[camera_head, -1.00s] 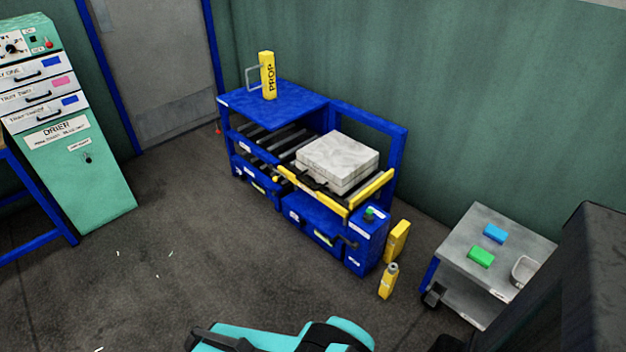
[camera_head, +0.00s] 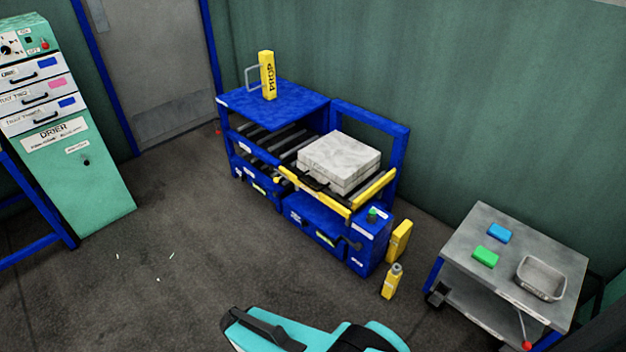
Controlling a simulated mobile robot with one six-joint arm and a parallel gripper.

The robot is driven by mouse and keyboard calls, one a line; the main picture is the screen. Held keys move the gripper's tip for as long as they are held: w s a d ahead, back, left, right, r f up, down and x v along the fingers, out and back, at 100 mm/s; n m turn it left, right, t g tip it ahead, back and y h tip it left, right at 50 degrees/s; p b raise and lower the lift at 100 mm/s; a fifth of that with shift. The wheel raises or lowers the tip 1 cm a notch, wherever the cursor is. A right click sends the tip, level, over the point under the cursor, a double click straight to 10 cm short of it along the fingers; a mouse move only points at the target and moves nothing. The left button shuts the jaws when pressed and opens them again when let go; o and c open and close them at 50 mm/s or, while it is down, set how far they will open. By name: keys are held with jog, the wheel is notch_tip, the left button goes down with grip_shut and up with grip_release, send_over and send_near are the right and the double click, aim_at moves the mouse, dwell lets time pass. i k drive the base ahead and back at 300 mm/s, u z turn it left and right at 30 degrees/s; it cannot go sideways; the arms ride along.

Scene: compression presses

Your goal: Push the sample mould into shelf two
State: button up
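The sample mould, a pale grey square block (camera_head: 339,160) in two layers with a dark handle at its front, rests on the right part of the blue rack (camera_head: 270,100). It sits on the roller level behind a yellow front bar (camera_head: 325,192). Dark rollers (camera_head: 262,142) run left from it under the blue top. I cannot read which level is shelf two. My teal and black arm (camera_head: 310,335) shows at the bottom edge, well apart from the rack. My gripper's fingertips cannot be made out.
A yellow prop (camera_head: 268,76) stands on the rack top. Yellow pieces (camera_head: 391,282) stand by its right end. A grey trolley (camera_head: 465,238) with blue and green blocks and a tray (camera_head: 541,278) is at right. A drier (camera_head: 75,165) is at left.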

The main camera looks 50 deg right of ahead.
aim_at(342, 162)
jog(key=u, duration=0.05)
jog(key=i, duration=1)
jog(key=z, duration=0.05)
